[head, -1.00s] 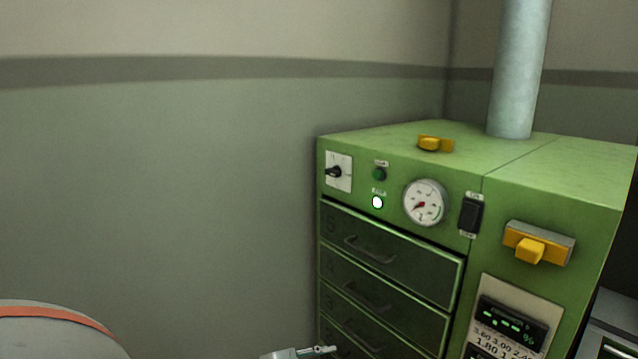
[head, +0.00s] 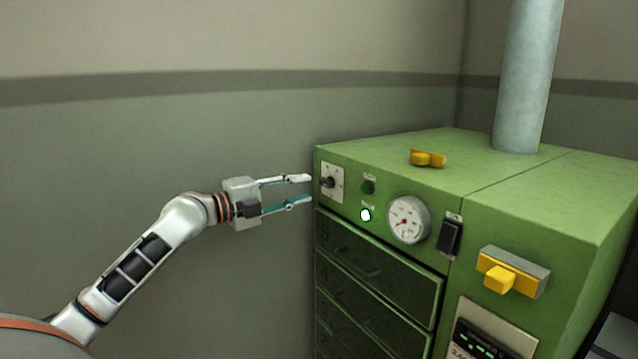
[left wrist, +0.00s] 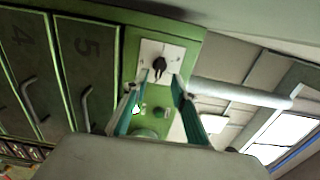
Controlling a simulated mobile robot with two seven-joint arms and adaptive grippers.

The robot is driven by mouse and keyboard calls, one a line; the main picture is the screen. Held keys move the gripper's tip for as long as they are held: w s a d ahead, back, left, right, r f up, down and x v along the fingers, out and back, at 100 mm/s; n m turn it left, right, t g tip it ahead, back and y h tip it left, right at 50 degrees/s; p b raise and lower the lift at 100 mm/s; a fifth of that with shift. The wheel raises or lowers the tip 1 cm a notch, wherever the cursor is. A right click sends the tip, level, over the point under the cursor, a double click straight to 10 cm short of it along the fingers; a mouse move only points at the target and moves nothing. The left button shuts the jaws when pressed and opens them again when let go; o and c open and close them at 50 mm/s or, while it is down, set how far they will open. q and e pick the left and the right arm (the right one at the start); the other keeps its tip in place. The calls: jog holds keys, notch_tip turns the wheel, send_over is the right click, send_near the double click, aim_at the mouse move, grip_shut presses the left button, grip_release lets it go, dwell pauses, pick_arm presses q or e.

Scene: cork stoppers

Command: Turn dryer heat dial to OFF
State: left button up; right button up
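The dryer (head: 460,180) is a green cabinet at the right of the head view. Its heat dial (head: 327,182) is a small dark knob on a white plate (head: 338,186) at the upper left of the front panel. In the left wrist view the dial (left wrist: 159,64) is just beyond the fingertips, with its pointer end toward the gripper. My left gripper (head: 305,189) is open and empty, its fingers pointing at the dial plate. In the left wrist view its two teal fingers (left wrist: 155,92) frame the lower part of the plate. My right gripper is not in view.
A green button (head: 368,187), a lit lamp (head: 365,215), a round gauge (head: 408,220) and a black switch (head: 450,235) sit right of the dial. Drawers (head: 375,275) with handles lie below. The wall side at left is free.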

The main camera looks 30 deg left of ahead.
aim_at(323, 184)
pick_arm(q)
jog(key=p+x, duration=0.1)
jog(key=x, duration=0.3)
jog(key=shift+w+d+r+p, duration=0.15)
jog(key=shift+w+p, duration=0.2)
jog(key=shift+w+d, duration=0.35)
jog(key=shift+w, duration=0.3)
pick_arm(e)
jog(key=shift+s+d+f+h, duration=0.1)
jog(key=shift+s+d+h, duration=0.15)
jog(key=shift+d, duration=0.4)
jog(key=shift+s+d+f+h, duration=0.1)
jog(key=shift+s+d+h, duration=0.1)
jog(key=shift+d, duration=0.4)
pick_arm(q)
grip_shut()
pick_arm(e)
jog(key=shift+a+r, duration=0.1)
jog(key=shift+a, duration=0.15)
